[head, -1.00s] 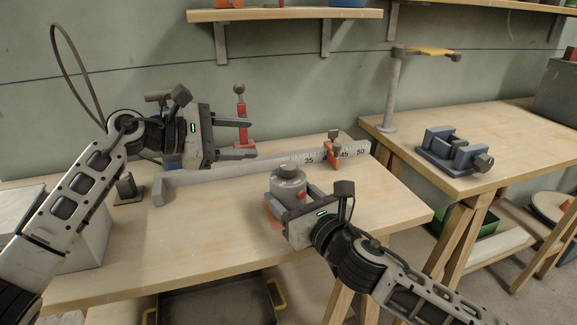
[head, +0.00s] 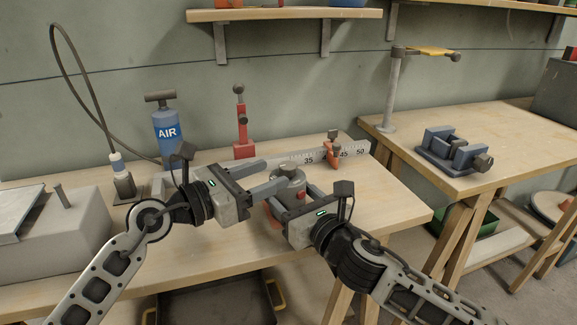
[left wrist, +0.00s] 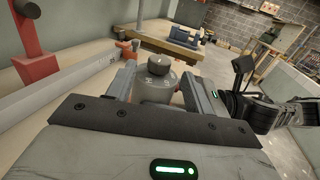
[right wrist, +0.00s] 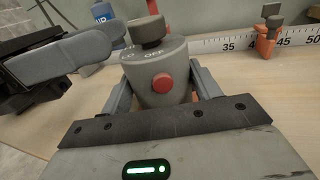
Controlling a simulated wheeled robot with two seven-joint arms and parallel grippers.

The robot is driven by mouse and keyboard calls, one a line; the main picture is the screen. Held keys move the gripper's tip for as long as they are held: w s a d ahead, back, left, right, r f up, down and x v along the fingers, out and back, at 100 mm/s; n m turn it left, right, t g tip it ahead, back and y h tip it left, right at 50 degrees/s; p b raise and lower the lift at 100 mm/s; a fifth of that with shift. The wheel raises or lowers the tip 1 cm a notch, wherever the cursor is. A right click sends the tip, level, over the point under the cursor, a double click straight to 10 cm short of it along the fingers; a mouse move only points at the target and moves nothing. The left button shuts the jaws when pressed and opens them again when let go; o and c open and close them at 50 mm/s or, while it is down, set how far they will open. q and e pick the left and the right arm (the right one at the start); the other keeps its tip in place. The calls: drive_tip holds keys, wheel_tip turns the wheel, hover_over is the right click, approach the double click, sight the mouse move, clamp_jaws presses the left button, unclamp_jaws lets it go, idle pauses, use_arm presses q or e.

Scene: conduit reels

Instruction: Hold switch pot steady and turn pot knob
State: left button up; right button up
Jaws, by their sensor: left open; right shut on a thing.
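The switch pot (right wrist: 160,75), a grey cylinder with a red button and "LO" and "OFF" marks, stands upright on the bench; it also shows in the head view (head: 287,189). Its dark pot knob (right wrist: 147,30) sits on top and shows in the left wrist view (left wrist: 158,65). My right gripper (right wrist: 163,90) is shut on the pot body, one finger on each side. My left gripper (head: 266,177) is open, its fingers pointing at the pot from the left. In the left wrist view its fingers (left wrist: 160,85) appear on either side of the pot; contact is not clear.
A ruler (head: 310,158) with a red and grey stop (head: 332,150) lies behind the pot. A red post (head: 241,130), a blue air pump (head: 166,130) and a grey box (head: 60,235) stand behind and left.

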sight(280, 170)
use_arm(q)
drive_tip(key=x, duration=0.5)
drive_tip(key=shift+w+d, duration=0.25)
drive_tip(key=shift+d, duration=0.1)
drive_tip(key=c, duration=1)
